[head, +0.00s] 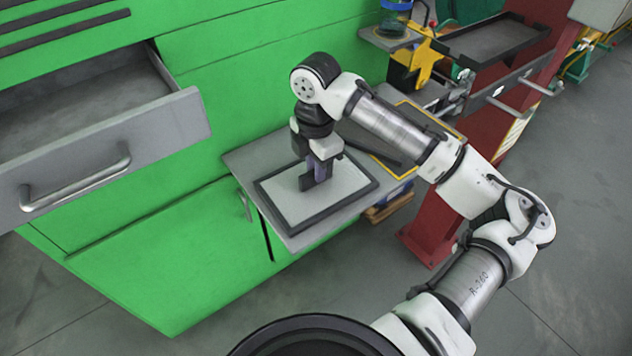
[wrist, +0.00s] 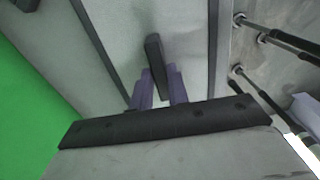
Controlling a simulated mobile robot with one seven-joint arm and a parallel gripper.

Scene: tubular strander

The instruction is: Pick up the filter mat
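The filter mat (head: 285,202) is a flat light grey panel in a dark frame. It lies on the grey shelf (head: 310,238) beside the green cabinet, and shows large in the wrist view (wrist: 118,35). A black bar-shaped handle (wrist: 154,55) stands up from the panel. My gripper (head: 316,179) points down over the mat's middle. In the wrist view its two purple fingers (wrist: 160,85) stand on either side of the handle's near end, with little or no gap. They look shut on it. The mat seems to rest flat on the shelf.
An open drawer (head: 90,140) juts out at left. A yellow-edged black panel (head: 408,135) lies on the shelf behind my arm. A black tray (head: 492,42) sits at upper right by a red post (head: 440,215). The floor at lower right is clear.

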